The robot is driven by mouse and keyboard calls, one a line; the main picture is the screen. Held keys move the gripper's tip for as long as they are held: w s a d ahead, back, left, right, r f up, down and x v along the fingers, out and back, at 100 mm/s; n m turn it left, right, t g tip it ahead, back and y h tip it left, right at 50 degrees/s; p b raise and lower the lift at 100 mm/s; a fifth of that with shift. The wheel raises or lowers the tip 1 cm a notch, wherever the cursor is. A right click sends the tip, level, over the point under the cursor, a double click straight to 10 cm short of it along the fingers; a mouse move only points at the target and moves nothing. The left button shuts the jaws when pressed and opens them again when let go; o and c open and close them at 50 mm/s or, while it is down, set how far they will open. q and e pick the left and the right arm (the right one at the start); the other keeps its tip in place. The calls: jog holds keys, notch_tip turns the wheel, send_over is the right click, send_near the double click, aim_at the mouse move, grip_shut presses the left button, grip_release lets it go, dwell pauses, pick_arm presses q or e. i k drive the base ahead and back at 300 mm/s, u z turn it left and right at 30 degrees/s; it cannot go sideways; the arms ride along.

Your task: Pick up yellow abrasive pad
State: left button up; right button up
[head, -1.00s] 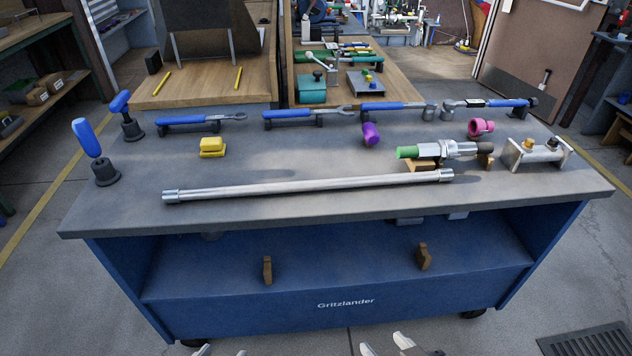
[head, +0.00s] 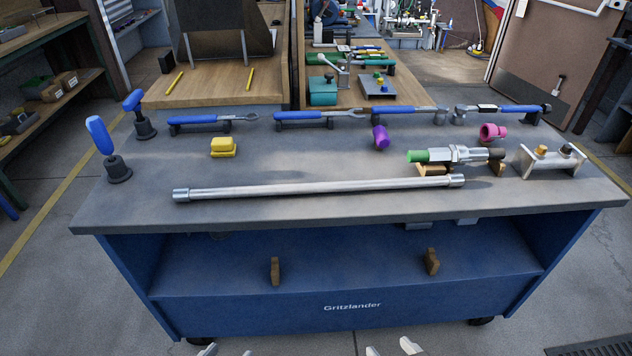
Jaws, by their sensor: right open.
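The yellow abrasive pad (head: 223,147) is a small yellow block lying on the grey top of the workbench (head: 300,222), left of the middle. Nothing touches it. My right gripper (head: 392,348) shows only its fingertips at the bottom edge, apart and empty, in front of the bench and well below its top. My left gripper (head: 226,351) barely shows at the bottom edge, with two tips apart and nothing seen between them. Both grippers are far from the pad.
A long metal bar (head: 320,188) lies across the bench top, nearer than the pad. Blue-handled tools (head: 212,120) rest behind it. Two blue-handled upright tools (head: 100,135) stand at left. A purple fitting (head: 381,138), a green-ended valve part (head: 450,155) and a metal bracket (head: 552,162) are to the right.

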aim_at(220, 146)
jog(key=u, duration=2.15)
jog(key=i, duration=1.3)
jog(key=z, duration=2.1)
